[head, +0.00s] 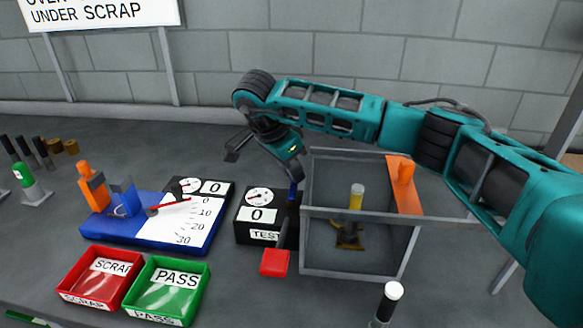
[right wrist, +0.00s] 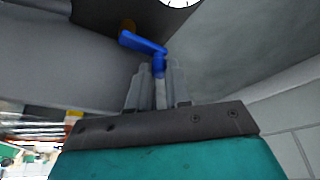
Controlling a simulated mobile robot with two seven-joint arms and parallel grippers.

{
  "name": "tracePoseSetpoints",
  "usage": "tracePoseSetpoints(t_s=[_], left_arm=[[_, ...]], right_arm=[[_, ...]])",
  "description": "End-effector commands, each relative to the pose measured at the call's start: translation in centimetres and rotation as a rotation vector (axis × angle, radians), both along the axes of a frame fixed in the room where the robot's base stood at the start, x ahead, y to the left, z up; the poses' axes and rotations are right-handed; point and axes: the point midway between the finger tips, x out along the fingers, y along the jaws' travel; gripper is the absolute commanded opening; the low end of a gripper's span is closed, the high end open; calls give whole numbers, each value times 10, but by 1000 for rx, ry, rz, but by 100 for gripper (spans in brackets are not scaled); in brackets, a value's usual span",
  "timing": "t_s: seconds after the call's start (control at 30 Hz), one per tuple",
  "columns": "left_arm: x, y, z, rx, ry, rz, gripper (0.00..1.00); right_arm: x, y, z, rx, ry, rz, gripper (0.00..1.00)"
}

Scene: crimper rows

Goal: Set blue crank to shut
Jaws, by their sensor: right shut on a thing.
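The blue crank (right wrist: 145,44) shows in the right wrist view as a bent blue lever, its long arm pointing up and left and its short end reaching down between my fingers. In the head view only a small blue part of the crank (head: 292,191) shows, at the right side of the black tester box (head: 246,233); the rest is hidden. My right gripper (right wrist: 159,88) is shut on the crank's short blue end. In the head view, my right gripper (head: 291,178) hangs down just above the box's right side. My left gripper is not in view.
A grey-framed clear enclosure (head: 361,272) with an orange side piece (head: 404,190) stands right beside the tester box. A red-ended lever (head: 275,262) sticks out in front. A blue scale base (head: 125,239), red tray (head: 76,301) and green tray (head: 199,304) lie left.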

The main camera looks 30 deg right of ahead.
Motion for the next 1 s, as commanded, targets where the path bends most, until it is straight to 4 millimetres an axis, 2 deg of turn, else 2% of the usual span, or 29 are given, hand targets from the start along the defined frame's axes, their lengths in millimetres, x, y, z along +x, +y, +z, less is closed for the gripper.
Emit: tracePoseSetpoints(t_s=[0.03, 0.27, 0.87, 1.0], left_arm=[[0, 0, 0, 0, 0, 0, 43], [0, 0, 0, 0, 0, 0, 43], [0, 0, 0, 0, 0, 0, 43], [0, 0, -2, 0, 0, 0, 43]], right_arm=[[0, -1, 1, -1, -1, -1, 20], [0, 0, 0, -1, 2, -1, 42], [-2, -1, -2, -3, 10, 0, 43], [-1, 0, -3, -2, 10, 46, 43]])
